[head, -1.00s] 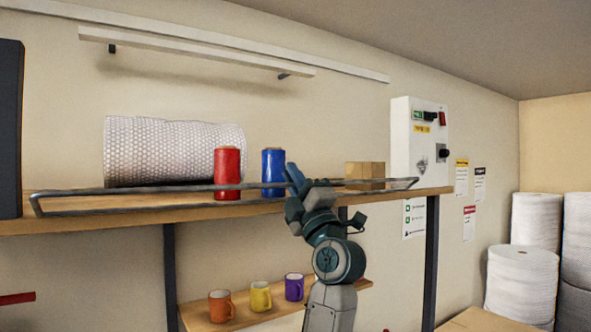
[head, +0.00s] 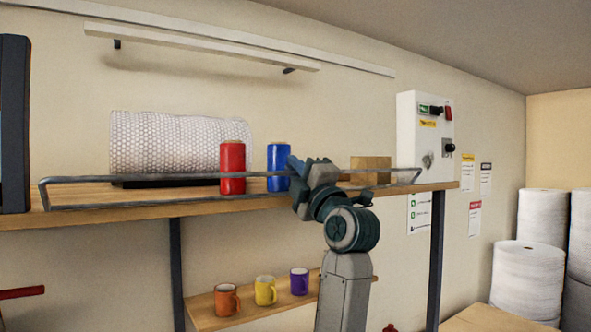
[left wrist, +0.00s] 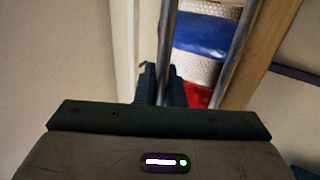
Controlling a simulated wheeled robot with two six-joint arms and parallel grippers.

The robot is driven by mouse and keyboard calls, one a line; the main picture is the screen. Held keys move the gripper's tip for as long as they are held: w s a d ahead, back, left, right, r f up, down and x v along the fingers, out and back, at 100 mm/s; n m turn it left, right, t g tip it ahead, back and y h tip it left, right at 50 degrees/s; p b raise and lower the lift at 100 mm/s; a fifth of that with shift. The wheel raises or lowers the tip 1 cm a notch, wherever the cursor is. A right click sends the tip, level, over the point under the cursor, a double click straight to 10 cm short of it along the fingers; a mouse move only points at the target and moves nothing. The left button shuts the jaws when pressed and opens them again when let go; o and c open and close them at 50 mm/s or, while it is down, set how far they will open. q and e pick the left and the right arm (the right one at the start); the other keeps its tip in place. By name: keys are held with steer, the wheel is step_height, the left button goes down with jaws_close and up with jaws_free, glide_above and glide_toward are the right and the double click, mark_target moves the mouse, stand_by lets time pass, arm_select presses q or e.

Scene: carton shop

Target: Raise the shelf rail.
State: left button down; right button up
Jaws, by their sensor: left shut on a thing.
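The shelf rail (head: 75,180) is a long grey metal frame along the front edge of the upper wooden shelf (head: 110,216). Its upper bar stands above the shelf edge and its lower bar runs close to the board. My left gripper (head: 299,176) is shut on the upper bar, right of the blue roll, and hides that stretch. In the left wrist view the rail's bar (left wrist: 166,40) runs between the fingers of my left gripper (left wrist: 161,85), with a second bar to the right. My right gripper is not in view.
On the shelf behind the rail are a bubble-wrap roll (head: 165,143), a red roll (head: 232,168), a blue roll (head: 278,166) and a small carton (head: 371,169). Mugs stand on a lower shelf (head: 213,322). A control box (head: 408,130) hangs at right.

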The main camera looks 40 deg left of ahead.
arm_select(q)
steer(key=c, duration=1.5)
jaws_free()
steer(key=shift+c, duration=0.2)
steer(key=b+v, duration=0.6)
steer(key=v, duration=0.4)
steer(key=shift+d+f, duration=0.2)
steer(key=shift+d, duration=0.1)
steer(key=shift+s, duration=0.1)
